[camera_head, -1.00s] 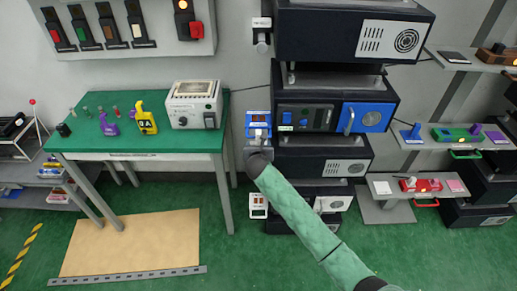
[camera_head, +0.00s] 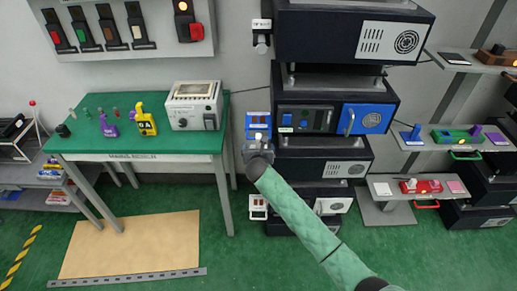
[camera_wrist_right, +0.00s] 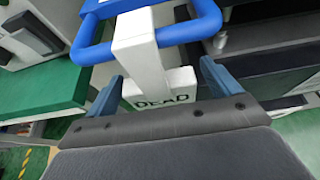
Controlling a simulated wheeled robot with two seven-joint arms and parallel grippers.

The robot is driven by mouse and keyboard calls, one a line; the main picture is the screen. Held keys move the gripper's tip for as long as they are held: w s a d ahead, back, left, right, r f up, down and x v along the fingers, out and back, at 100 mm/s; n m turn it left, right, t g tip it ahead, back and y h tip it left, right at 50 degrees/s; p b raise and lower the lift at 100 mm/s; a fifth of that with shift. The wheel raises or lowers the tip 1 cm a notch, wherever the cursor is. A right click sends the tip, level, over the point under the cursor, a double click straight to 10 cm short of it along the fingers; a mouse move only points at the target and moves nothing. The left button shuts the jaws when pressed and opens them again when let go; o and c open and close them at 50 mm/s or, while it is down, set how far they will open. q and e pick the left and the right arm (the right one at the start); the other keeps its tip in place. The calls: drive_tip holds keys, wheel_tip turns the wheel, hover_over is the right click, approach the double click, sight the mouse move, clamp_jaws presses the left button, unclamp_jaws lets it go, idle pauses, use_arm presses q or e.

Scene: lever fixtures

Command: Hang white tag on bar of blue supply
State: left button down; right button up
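The blue supply (camera_head: 299,118) sits in the rack of dark units. A blue bar (camera_head: 258,116) sticks out at its left side. In the right wrist view the white tag (camera_wrist_right: 150,75), lettered "DEAD", has its stem across the blue bar (camera_wrist_right: 90,52) and its plate below the bar. Whether its hook fully encircles the bar is hidden. My right gripper (camera_head: 257,146) is just below the bar. In the wrist view its fingers (camera_wrist_right: 162,85) stand apart on both sides of the tag plate, with gaps visible. My left gripper is out of view.
A green table (camera_head: 150,140) with a white instrument (camera_head: 194,105) stands to the left. Another white bracket (camera_head: 258,207) is below my right gripper. Dark units (camera_head: 320,160) stand close on the right. Shelves (camera_head: 450,137) are further right.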

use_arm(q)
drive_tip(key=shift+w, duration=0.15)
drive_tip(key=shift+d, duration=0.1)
use_arm(e)
drive_tip(key=shift+s, duration=0.1)
drive_tip(key=shift+s, duration=0.25)
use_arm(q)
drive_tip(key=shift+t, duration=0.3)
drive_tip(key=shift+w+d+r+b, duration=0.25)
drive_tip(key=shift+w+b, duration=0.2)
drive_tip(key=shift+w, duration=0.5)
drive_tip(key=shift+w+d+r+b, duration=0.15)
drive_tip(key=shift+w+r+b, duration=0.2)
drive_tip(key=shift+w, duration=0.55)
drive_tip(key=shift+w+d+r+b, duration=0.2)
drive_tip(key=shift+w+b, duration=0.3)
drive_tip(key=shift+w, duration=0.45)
use_arm(e)
drive_tip(key=v, duration=0.7)
